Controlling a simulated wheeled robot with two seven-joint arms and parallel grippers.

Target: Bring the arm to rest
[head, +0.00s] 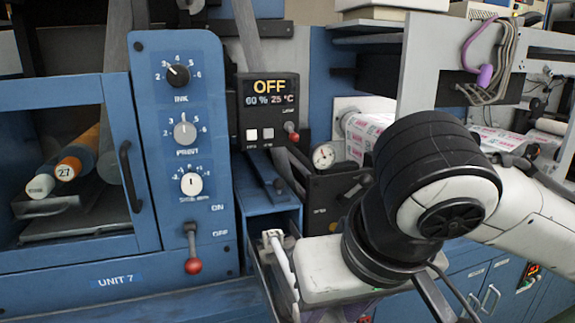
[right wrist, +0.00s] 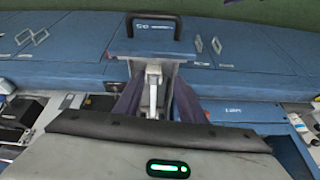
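My right arm comes in from the right in the head view, its black-and-white wrist in front of the machine. The pale body of my right gripper (right wrist: 157,100) fills the bottom of the right wrist view, with a green light on it. Two dark purple fingers stand apart there, and a white rod-like part (right wrist: 153,90) shows between them, apparently beyond them. I cannot tell whether anything touches it. In the head view the fingers are mostly hidden below the wrist. My left gripper is not in view.
A blue control panel (head: 183,110) has several knobs and a red-tipped lever (head: 193,265). A display box (head: 268,105) reads OFF. A narrow metal frame with a white roller (head: 280,258) lies close left of my wrist. A printed web roll (head: 365,130) is behind it. A black handle (right wrist: 153,18) is ahead.

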